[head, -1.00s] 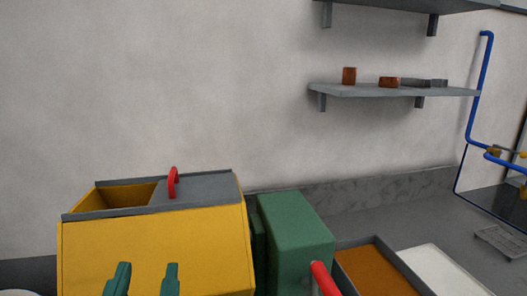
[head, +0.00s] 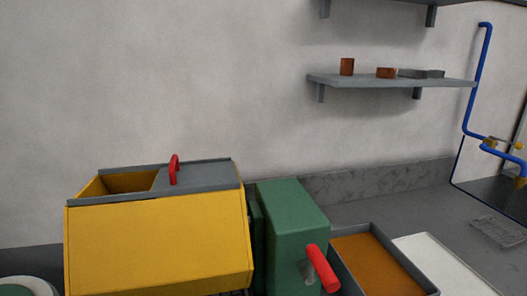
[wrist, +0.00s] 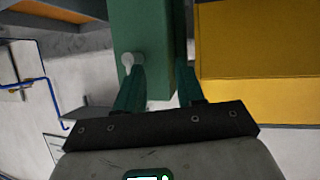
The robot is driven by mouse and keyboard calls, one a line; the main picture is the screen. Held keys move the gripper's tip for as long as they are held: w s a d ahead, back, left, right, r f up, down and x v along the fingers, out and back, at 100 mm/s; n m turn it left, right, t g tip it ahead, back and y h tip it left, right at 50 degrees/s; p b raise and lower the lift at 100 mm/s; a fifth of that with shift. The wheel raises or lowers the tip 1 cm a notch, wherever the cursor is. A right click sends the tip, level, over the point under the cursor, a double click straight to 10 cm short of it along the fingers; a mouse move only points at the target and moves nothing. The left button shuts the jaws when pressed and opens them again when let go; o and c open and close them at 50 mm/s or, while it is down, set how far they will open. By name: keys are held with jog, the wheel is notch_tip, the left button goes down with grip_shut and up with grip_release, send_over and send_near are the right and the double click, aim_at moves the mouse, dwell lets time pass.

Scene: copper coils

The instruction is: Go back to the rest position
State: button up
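My gripper (wrist: 160,86) shows in the wrist view with its two dark green fingers apart. It is open, and nothing is held between the fingers. The green box (wrist: 152,30) lies beyond the fingers, and the yellow box (wrist: 260,60) is to the right. I cannot tell the exact gap to either box. My gripper is out of sight in the head view.
In the head view the yellow box (head: 155,245) has a grey sliding lid (head: 205,175) with a red handle (head: 174,168), partly open. Right of it stand the green box (head: 292,215) with a red lever (head: 322,268), a brown-filled tray (head: 375,262) and a wall shelf (head: 390,82).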

jog(key=s+d+f+g+h, duration=0.1)
jog(key=s+d+f+g, duration=0.2)
jog(key=d+f, duration=0.55)
jog(key=s+d+f+g+h, duration=0.1)
jog(key=s+d+f+g, duration=0.25)
jog(key=d+f, duration=0.5)
jog(key=s+d+f+g+y, duration=0.1)
jog(key=s+d+f+g, duration=0.1)
jog(key=s+f, duration=0.3)
jog(key=s+d+f+m+g, duration=0.1)
jog(key=s+d+f+g, duration=0.2)
jog(key=s, duration=0.9)
notch_tip(320, 180, down, 3)
jog(key=shift+d+r+m+y, duration=0.2)
jog(key=shift+d+m+y, duration=0.15)
jog(key=shift+d, duration=0.5)
